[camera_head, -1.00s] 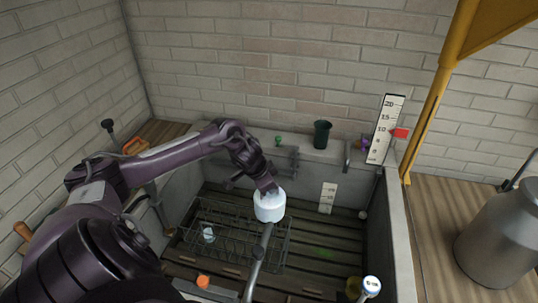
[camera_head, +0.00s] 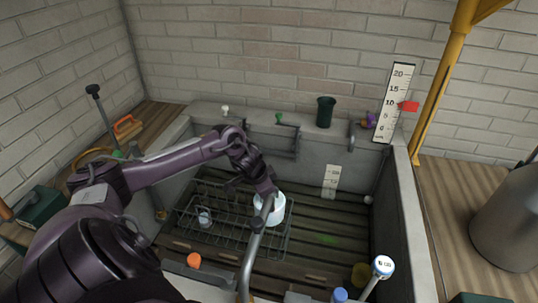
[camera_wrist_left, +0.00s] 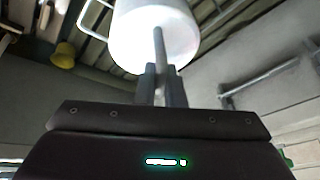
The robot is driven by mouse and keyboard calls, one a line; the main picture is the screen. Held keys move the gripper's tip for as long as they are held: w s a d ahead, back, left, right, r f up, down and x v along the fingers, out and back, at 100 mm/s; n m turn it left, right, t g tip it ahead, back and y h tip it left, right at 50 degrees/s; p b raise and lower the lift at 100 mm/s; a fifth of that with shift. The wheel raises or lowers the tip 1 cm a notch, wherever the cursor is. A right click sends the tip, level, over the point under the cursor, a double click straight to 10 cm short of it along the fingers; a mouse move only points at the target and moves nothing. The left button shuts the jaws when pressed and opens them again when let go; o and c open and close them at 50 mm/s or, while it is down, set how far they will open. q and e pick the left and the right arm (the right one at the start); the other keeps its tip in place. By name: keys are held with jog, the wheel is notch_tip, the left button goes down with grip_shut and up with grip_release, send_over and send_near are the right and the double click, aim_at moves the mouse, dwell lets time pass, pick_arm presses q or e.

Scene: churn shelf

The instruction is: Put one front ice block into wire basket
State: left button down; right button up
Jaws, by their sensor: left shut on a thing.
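A white cylindrical block (camera_head: 277,212), which looks like the ice block, hangs from my left gripper (camera_head: 268,191). The gripper is shut on a thin grey stem joined to the block, as the left wrist view shows the fingers (camera_wrist_left: 161,86) below the white block (camera_wrist_left: 150,38). The wire basket (camera_head: 185,232) lies on the slatted floor of the stone trough. The block is over or within the basket's right end; I cannot tell whether it touches the wires. A small pale block (camera_head: 205,217) is inside the basket's left part. My right gripper is not in view.
A grey pipe (camera_head: 250,262) rises in front of the block and hides part of it. A dark green cup (camera_head: 325,112) and a ruler board (camera_head: 395,102) stand on the back ledge. A white-topped stick (camera_head: 383,266) stands at the front right. The right floor slats are mostly clear.

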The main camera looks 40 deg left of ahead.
pick_arm(q)
jog(key=shift+w+f+b, duration=0.1)
jog(key=shift+f+b, duration=2.35)
jog(key=shift+f, duration=2.3)
jog(key=c, duration=1.5)
grip_release()
jog(key=shift+o, duration=0.3)
jog(key=shift+f, duration=0.15)
jog(key=o, duration=0.5)
jog(key=shift+o, duration=0.2)
jog(key=shift+r+p, duration=6.1)
jog(key=shift+p, duration=0.25)
